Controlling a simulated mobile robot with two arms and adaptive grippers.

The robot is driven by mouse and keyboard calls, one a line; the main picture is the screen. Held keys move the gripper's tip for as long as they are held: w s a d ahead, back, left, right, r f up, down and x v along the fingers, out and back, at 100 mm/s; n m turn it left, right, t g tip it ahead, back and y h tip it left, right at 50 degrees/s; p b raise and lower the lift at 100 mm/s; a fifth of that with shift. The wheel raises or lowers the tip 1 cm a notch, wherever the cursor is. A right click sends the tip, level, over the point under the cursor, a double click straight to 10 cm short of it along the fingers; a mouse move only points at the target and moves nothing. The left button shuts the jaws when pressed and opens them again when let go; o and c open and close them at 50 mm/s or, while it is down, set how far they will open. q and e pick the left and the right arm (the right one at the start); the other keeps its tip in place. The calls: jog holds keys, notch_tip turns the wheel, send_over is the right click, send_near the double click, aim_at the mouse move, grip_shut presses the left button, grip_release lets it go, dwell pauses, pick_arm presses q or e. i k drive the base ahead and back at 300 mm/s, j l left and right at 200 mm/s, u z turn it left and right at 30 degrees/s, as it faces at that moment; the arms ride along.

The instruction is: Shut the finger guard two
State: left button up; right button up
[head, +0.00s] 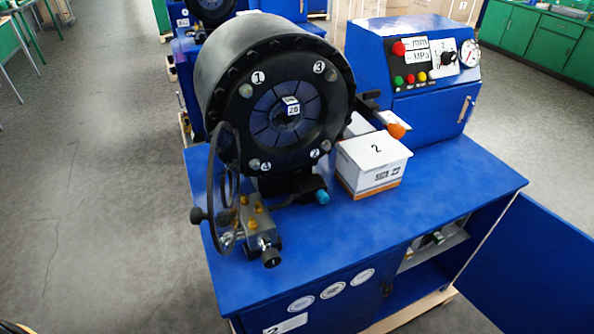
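The blue crimper marked 2 has a black round head (270,100) with corner numbers 1 to 4 and a die centre labelled 26. A thin black oval hoop (239,150), which looks like the finger guard, stands at the left edge of the head's face. It is seen nearly edge-on, swung out from the face, and leaves the die opening uncovered. Its hinge is hard to make out. Below it is a metal valve block (258,226) with brass fittings and black knobs. Neither of my grippers can be made out in the head view.
A white box (372,163) marked 2 sits on the blue bench top (430,185), right of the head. A control panel (425,62) with buttons and a gauge stands behind. A blue cabinet door (530,265) hangs open at lower right. Floor at left is clear.

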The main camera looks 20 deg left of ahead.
aim_at(196, 214)
jog(key=k+j, duration=0.1)
jog(key=j, duration=0.4)
jog(key=j+z, duration=0.1)
jog(key=j, duration=0.35)
jog(key=k+j, duration=0.15)
jog(key=j, duration=0.3)
